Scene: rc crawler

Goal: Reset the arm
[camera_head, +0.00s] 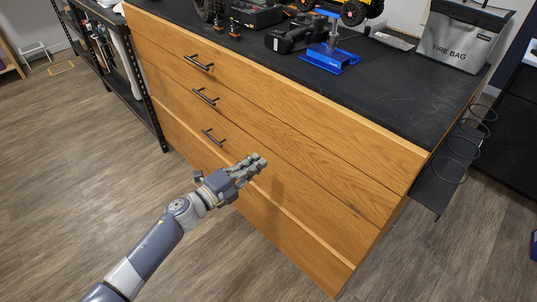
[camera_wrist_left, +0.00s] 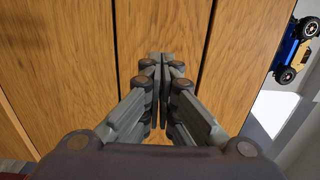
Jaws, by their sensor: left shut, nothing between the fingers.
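My left arm reaches in from the bottom left in the head view. Its gripper (camera_head: 258,162) is in front of the wooden drawer cabinet (camera_head: 300,170), below the worktop edge. In the left wrist view the gripper's fingers (camera_wrist_left: 162,60) are together at the tips with nothing between them, and drawer fronts (camera_wrist_left: 80,60) fill the view behind. Whether the fingers touch the wood I cannot tell. My right gripper is in neither view.
The drawers have black handles (camera_head: 199,62). A black shelf rack (camera_head: 130,85) stands left. The wooden floor (camera_head: 70,190) at left is clear.

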